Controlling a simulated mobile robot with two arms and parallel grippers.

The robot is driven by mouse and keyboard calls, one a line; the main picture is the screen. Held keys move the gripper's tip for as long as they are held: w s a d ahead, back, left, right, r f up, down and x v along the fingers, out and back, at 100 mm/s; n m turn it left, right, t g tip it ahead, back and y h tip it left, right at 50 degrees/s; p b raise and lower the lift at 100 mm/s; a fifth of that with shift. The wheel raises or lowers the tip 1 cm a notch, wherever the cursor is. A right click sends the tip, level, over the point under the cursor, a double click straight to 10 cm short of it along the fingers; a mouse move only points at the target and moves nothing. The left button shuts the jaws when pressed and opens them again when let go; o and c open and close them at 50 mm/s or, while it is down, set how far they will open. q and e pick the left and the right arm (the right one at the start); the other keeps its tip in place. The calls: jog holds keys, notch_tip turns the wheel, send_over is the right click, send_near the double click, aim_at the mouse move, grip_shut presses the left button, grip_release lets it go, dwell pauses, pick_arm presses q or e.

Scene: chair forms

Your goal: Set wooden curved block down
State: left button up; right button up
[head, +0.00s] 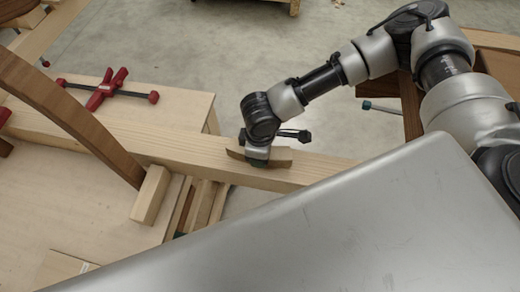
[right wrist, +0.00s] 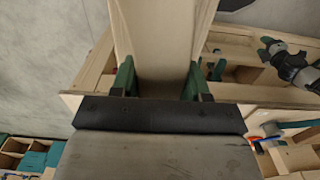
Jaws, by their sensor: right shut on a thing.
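A small brown wooden curved block (head: 279,164) shows in the head view, right at the long pale beam (head: 325,170). My right gripper (head: 257,163) comes down on the middle of the block from above and is shut on it. The block's two ends stick out to either side of the gripper. I cannot tell whether the block touches the beam. In the right wrist view my right gripper (right wrist: 159,82) shows two green fingers set apart, with wood between them. The block's outline is hard to make out there. My left gripper is not in view.
A large dark curved wooden piece (head: 75,115) rises at the left. A red clamp (head: 107,90) lies on a pale board (head: 185,108) behind the beam. A short pale block (head: 150,195) stands in front. Bare concrete floor (head: 215,40) shows behind.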

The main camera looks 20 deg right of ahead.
jog(key=shift+f, duration=0.4)
jog(key=shift+s+a, duration=0.1)
jog(key=o, duration=1)
jog(key=shift+f, duration=0.1)
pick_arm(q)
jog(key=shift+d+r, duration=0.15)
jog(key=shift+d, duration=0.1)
pick_arm(e)
jog(key=shift+r, duration=0.4)
notch_tip(320, 180, up, 11)
jog(key=shift+f+b, duration=0.2)
jog(key=shift+b, duration=1)
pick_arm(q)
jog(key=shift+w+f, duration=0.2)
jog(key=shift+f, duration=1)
pick_arm(e)
jog(key=shift+r, duration=0.45)
